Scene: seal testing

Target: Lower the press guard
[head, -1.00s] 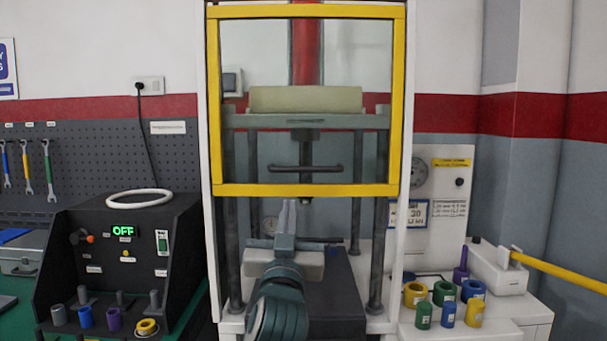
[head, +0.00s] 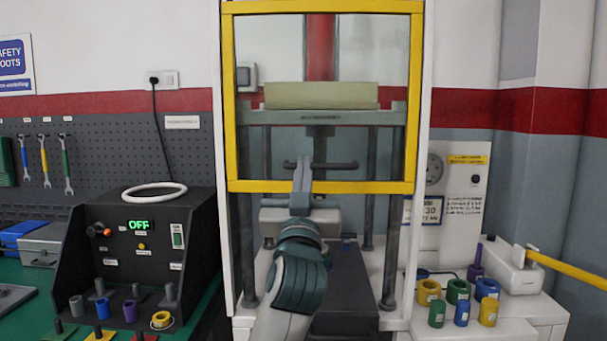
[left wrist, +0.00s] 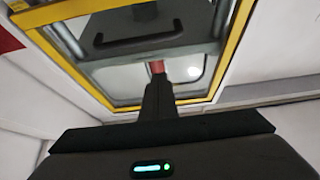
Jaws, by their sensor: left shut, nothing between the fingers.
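The press guard, a clear panel in a yellow frame (head: 320,187), is raised at the front of the white press. Its lower bar is well above the press bed. A dark handle bar (head: 335,165) shows within the frame; it also shows in the left wrist view (left wrist: 153,42). My left gripper (head: 302,168) points upward, shut and empty, its fingers overlapping the lower yellow bar and the handle in the head view. I cannot tell whether it touches either. In the left wrist view the yellow frame (left wrist: 240,40) is above the shut fingers (left wrist: 157,80). My right gripper is out of view.
A black control box (head: 140,260) reading OFF stands at the left. Several coloured cylinders (head: 458,290) and a white unit with a yellow lever (head: 565,268) are at the right. White press posts (head: 417,230) flank my arm. Dark columns stand inside the press.

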